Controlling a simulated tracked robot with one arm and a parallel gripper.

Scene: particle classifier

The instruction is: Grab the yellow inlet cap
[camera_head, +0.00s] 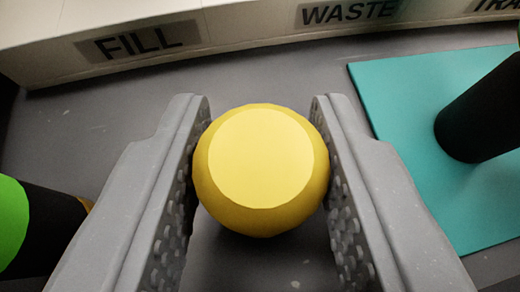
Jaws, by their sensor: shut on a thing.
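The yellow inlet cap (261,165) is a round yellow piece with a flat, paler top face. It sits in the middle of the head camera view, between the two grey fingers of my gripper (262,150). The fingers are shut on it, one on its left side and one on its right. The perforated inner pads of the fingers show below it. What lies under the cap is hidden by the cap itself, so I cannot tell whether it rests on anything.
A pale ledge (250,22) with labels reading FILL and WASTE runs along the back. A teal mat (400,95) lies at the right with a black cylinder (485,115) on it. A green and black object (12,215) stands at the left edge. Grey surface is bare behind the cap.

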